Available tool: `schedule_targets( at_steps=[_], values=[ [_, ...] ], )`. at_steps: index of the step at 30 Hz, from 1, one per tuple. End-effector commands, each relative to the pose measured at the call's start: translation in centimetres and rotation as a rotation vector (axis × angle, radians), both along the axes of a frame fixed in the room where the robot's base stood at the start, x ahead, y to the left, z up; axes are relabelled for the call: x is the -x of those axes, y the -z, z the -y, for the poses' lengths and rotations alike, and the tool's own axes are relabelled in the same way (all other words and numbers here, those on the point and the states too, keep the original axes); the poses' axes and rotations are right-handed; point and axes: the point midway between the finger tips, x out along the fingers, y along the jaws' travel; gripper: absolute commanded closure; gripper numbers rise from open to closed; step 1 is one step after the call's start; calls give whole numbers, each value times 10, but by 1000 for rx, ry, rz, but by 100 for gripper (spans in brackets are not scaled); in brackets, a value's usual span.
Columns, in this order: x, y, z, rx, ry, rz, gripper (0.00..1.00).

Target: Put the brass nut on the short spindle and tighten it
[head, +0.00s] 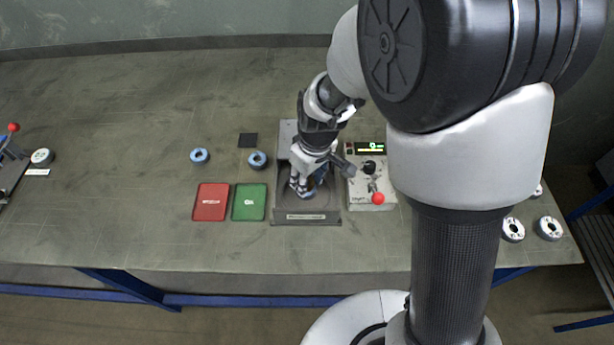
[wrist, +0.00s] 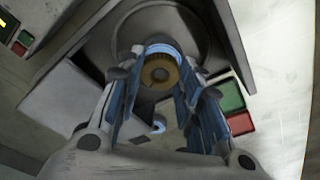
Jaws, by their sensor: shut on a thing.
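In the wrist view the brass nut (wrist: 160,71) sits between the blue-padded fingertips of my gripper (wrist: 161,76), which is shut on it. A blue ring (wrist: 161,48) shows just behind the nut, over the dark round recess of the grey machine (wrist: 205,30). The short spindle is hidden behind the nut, so I cannot tell whether the nut is on its thread. In the head view my gripper (head: 306,187) points down into the recess of the grey machine (head: 284,208).
A control box (head: 370,187) with a red-knobbed lever stands right of the machine. A green tray (head: 249,202) and a red tray (head: 210,202) lie left. Two blue discs (head: 199,156) (head: 257,160) lie behind the trays. The table's left middle is clear.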

Motion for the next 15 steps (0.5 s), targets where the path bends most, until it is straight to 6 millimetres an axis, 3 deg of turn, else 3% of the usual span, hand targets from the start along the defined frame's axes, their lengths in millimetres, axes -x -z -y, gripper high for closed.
schedule_targets(
  at_steps=[15],
  values=[
    [1,8,0,1,54,-2,93]
  ],
)
